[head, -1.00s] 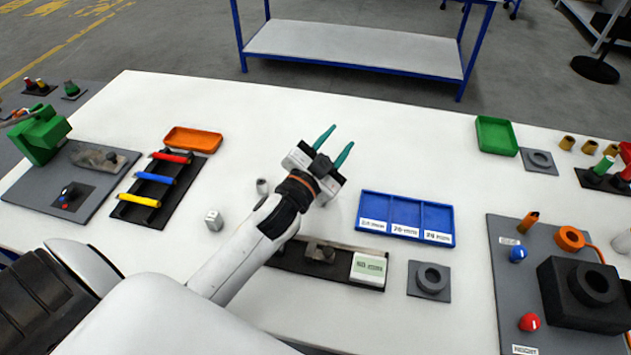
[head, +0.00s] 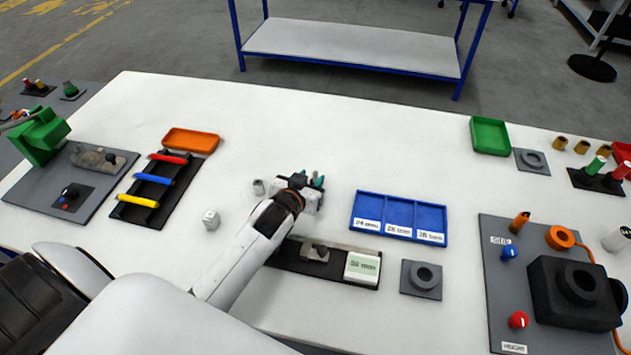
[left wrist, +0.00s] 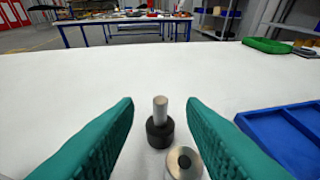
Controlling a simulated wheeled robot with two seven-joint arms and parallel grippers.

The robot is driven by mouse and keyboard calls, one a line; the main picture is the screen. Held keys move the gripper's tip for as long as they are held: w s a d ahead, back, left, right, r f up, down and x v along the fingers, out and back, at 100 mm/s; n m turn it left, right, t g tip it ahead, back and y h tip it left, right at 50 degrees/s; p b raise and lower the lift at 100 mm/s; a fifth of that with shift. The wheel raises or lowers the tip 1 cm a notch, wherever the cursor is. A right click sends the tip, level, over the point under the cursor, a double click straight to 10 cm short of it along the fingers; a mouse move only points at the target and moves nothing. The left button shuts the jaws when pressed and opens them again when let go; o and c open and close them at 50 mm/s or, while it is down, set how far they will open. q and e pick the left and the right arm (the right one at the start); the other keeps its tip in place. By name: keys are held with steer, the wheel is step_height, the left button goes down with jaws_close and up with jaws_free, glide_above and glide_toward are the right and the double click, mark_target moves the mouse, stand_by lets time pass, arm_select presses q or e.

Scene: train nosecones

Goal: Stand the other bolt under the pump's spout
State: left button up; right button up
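A bolt (left wrist: 160,120) with a black lower end and a pale shank stands upright on the white table in the left wrist view. It lies between the two teal fingers of my left gripper (left wrist: 160,115), apart from both. The gripper is open and empty; in the head view it (head: 312,182) is just left of the blue tray. In the head view my gripper hides the bolt. I cannot tell for certain which fixture is the pump. My right gripper is not in view.
The blue three-part tray (head: 398,216) is right of my gripper. A black rack (head: 290,256) is nearer me. A green machine (head: 45,137) is far left; a black housing (head: 572,292) is at right.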

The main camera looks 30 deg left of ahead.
mark_target(315, 174)
arm_select(q)
steer(key=x, duration=0.4)
steer(key=shift+w+f+p, duration=0.1)
steer(key=shift+w+p, duration=0.1)
steer(key=shift+p, duration=0.1)
jaws_close()
